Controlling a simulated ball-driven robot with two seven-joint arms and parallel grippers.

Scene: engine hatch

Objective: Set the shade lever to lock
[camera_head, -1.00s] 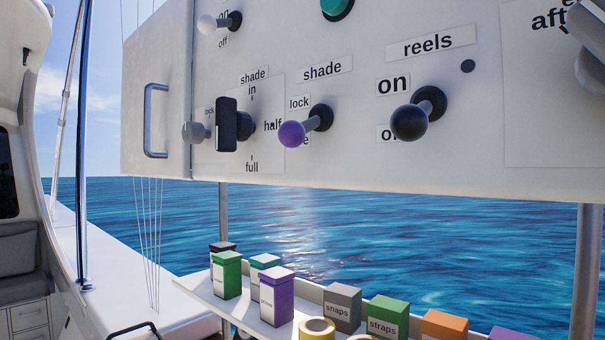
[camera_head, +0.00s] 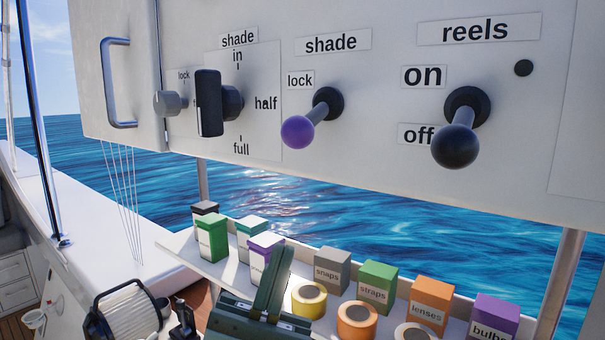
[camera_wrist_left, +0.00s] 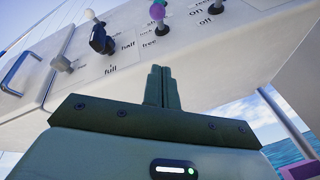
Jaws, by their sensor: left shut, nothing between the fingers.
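The shade lever, a grey stem with a purple ball (camera_head: 297,131), stands out of a dark round base on the white panel in the head view. Its ball hangs below the lock label (camera_head: 300,80) and hides the label under it. The purple ball also shows at the top of the left wrist view (camera_wrist_left: 157,12), above a free label (camera_wrist_left: 148,43). My left gripper (camera_head: 283,252), dark green, is below the panel in the head view, pointing up, its fingers together and empty. In the left wrist view its fingertips (camera_wrist_left: 162,70) are apart from the lever. My right gripper is not in view.
Left of the lever is a black shade knob (camera_head: 209,103) marked in, half and full. Right of it is the black-balled reels lever (camera_head: 455,146). Below, a white shelf holds several boxes, including a snaps box (camera_head: 332,270), and tape rolls. A handle (camera_head: 112,83) is at left.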

